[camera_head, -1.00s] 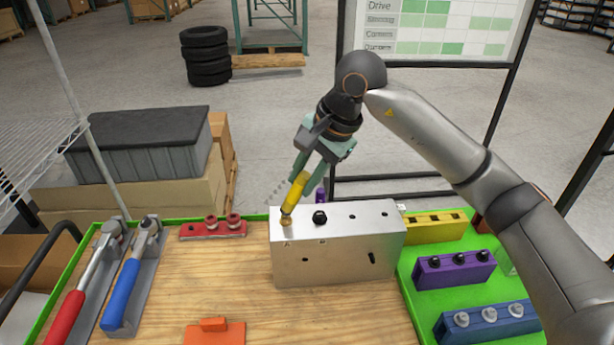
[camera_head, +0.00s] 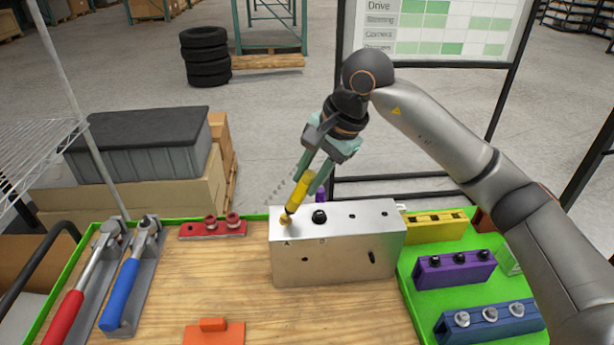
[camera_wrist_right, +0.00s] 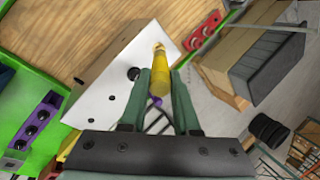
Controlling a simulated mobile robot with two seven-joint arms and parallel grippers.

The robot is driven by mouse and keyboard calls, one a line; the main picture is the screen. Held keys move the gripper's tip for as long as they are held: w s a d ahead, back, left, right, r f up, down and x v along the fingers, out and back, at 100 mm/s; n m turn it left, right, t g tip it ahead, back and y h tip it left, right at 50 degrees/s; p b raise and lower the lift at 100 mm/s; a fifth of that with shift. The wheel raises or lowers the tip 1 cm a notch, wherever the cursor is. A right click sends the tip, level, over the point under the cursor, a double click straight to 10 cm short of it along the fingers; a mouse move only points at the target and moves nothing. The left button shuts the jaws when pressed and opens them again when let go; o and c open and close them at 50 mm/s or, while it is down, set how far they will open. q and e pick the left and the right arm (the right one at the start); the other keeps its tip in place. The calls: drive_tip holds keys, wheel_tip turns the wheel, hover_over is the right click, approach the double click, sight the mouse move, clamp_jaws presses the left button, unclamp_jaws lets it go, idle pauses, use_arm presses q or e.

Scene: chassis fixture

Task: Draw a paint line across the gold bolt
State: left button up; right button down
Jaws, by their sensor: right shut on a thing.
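The gold bolt (camera_head: 284,219) sits at the left end of the top of a silver metal block (camera_head: 338,258), by the mark A. My right gripper (camera_head: 309,176) is shut on a yellow paint marker (camera_head: 300,190) and holds it tilted, with its dark tip down at the gold bolt. In the right wrist view the yellow marker (camera_wrist_right: 161,75) lies between the green fingers and its tip end meets the gold bolt (camera_wrist_right: 158,46). I cannot tell whether tip and bolt touch, and no paint line can be made out. My left gripper is not in view.
A black bolt (camera_head: 319,217) stands beside the gold one. A red holder (camera_head: 212,230), a blue-handled wrench (camera_head: 122,292) and a red-handled wrench (camera_head: 68,315) lie left. Yellow (camera_head: 434,227), purple (camera_head: 455,270) and blue (camera_head: 487,322) holders stand right. The wooden bench before the block is mostly clear.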

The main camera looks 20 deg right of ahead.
drive_tip(key=shift+r+p, duration=2.15)
drive_tip(key=shift+r, duration=0.85)
